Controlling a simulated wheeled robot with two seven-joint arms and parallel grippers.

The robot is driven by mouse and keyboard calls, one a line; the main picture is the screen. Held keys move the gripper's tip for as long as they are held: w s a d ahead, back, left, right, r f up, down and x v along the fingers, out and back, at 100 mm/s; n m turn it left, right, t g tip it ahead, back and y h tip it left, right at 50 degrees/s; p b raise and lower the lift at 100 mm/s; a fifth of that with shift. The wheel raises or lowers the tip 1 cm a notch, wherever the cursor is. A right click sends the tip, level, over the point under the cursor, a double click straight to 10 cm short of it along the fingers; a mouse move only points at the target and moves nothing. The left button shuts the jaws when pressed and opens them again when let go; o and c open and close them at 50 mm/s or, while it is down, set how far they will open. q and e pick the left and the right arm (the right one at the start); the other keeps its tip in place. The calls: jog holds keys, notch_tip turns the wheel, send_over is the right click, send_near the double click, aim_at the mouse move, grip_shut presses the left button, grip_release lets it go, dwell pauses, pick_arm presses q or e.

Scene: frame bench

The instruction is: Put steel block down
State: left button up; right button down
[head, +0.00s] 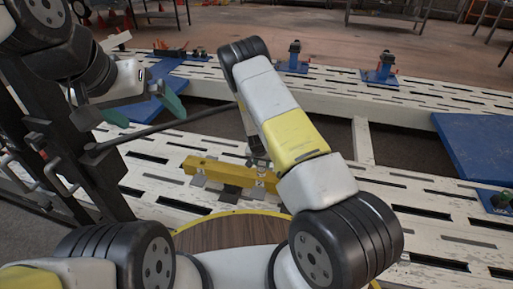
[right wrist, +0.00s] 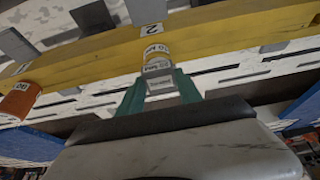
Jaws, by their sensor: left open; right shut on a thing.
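In the right wrist view, my right gripper (right wrist: 160,88) is shut on a small grey steel block (right wrist: 159,73). The block is close to a yellow beam (right wrist: 225,35); I cannot tell whether they touch. A pale yellow labelled piece (right wrist: 157,55) shows just beyond the block. The beam also shows in the head view (head: 222,172), where my right forearm partly hides the right gripper and its block. My left gripper (head: 143,108) is open and empty, with green fingers, above the slotted bench at the left.
Grey plates cross the beam, one marked 2 (right wrist: 152,28). An orange labelled cylinder (right wrist: 20,100) is at left in the wrist view. A round wooden top (head: 230,232) with a yellow rim is in front. Blue plates (head: 475,145) and clamps (head: 381,68) sit around the white slotted frame.

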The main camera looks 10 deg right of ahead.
jog(key=shift+w+f, duration=0.1)
jog(key=shift+f, duration=0.4)
jog(key=shift+f, duration=0.1)
jog(key=c, duration=0.8)
grip_release()
